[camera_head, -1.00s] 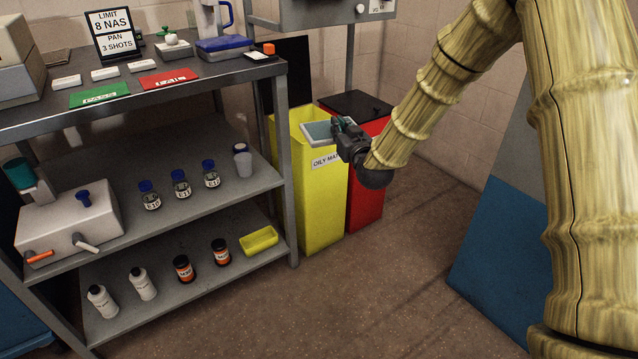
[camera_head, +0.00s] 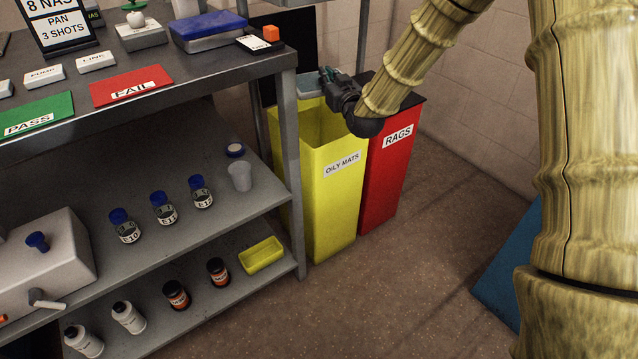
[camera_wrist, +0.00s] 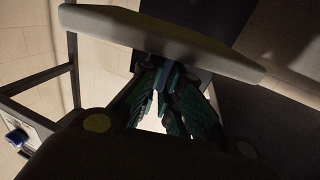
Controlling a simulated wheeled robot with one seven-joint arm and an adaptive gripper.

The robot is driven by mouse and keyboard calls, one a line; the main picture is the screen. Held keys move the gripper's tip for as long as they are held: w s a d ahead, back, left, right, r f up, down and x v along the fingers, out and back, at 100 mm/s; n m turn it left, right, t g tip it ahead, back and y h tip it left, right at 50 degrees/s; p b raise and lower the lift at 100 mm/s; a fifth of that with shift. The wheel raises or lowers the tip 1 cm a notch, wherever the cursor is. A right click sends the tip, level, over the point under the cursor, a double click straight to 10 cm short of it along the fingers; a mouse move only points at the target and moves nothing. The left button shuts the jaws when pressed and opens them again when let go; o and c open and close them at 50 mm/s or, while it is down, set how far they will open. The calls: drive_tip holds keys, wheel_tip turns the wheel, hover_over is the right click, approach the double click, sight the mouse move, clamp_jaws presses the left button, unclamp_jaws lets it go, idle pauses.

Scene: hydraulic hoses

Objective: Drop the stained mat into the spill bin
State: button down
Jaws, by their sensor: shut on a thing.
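The yellow bin (camera_head: 318,215), labelled OILY MATS, stands open-topped on the floor right of the shelving. My gripper (camera_head: 327,78) is above the back part of this bin, near its rear right side. It is shut on the mat (camera_head: 309,87), a flat grey slab that shows only in part behind the gripper. In the wrist view the mat (camera_wrist: 165,38) spans the top of the picture as a pale slab at the fingertips (camera_wrist: 167,72). Stains on it cannot be made out. The part of the bin's inside that shows looks empty.
A red bin (camera_head: 392,175) labelled RAGS, with a dark top, stands against the yellow bin's right side. The metal shelving (camera_head: 285,150) with bottles and jars is close on the left. A blue panel (camera_head: 510,265) leans at the right. The floor in front is clear.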

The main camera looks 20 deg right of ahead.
drive_tip(key=shift+s+d+f+b, duration=0.1)
drive_tip(key=shift+d+f+b, duration=0.1)
drive_tip(key=shift+f, duration=0.15)
drive_tip(key=shift+d+f+b, duration=0.1)
drive_tip(key=shift+f+b, duration=0.1)
drive_tip(key=shift+f, duration=0.1)
wheel_tip(320, 180, down, 4)
drive_tip(key=b, duration=0.3)
drive_tip(key=shift+f, duration=0.2)
drive_tip(key=c, duration=1.5)
unclamp_jaws()
drive_tip(key=shift+c, duration=0.2)
drive_tip(key=shift+s, duration=0.1)
drive_tip(key=s, duration=1.2)
drive_tip(key=shift+d, duration=0.45)
drive_tip(key=shift+f, duration=0.1)
